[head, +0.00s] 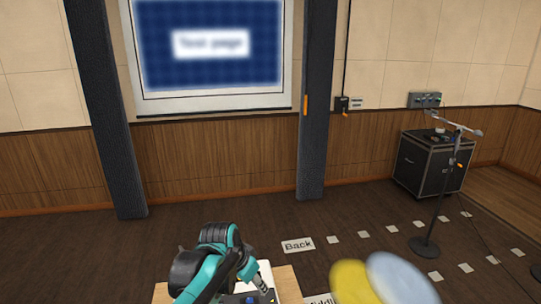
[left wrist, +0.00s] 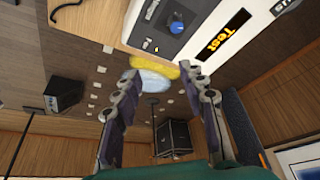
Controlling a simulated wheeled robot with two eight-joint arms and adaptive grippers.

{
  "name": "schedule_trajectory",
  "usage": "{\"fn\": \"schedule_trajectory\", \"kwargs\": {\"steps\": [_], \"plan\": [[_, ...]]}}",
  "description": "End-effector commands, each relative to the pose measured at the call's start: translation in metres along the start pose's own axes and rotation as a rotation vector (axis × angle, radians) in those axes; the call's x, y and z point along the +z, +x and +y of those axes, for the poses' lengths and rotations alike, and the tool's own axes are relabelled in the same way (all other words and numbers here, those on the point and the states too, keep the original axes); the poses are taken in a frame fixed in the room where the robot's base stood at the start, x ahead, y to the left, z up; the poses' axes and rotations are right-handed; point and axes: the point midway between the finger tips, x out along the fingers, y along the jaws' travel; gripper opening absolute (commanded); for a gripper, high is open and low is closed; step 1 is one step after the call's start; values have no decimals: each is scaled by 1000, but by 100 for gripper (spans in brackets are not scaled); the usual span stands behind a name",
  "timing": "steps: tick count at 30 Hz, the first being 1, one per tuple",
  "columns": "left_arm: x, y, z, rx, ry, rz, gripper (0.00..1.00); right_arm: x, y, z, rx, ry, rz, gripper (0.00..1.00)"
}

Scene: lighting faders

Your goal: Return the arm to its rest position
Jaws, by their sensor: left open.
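My left arm (head: 215,262), teal and black, reaches over the wooden table at the bottom of the head view. My left gripper (left wrist: 162,75) is open in the left wrist view, its two dark fingers spread with nothing held between them. In the head view the gripper (head: 260,284) is small and partly hides the panel. My right gripper is in neither view.
The table (head: 289,284) is at the bottom edge. Blurred yellow (head: 352,282) and pale blue (head: 400,279) rounded shapes are right of it. A microphone stand (head: 425,246) and a black case (head: 420,170) stand farther right. Floor cards include "Back" (head: 298,245).

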Motion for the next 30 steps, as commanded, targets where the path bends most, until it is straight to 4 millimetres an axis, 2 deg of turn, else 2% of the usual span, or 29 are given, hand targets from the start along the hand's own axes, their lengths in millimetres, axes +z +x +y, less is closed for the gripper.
{"fn": "schedule_trajectory", "kwargs": {"steps": [8,14,17,22,27,30], "plan": [[22,-16,-2,-36,-62,16,42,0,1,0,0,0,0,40],[53,-34,-3,-82,-144,38,42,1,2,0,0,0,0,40],[74,-43,-3,-115,-199,55,42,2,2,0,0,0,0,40],[130,-59,1,-189,-334,102,42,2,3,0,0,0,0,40],[183,-63,6,-261,-467,158,42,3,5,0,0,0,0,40],[206,-61,8,-290,-523,184,42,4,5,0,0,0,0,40]]}}
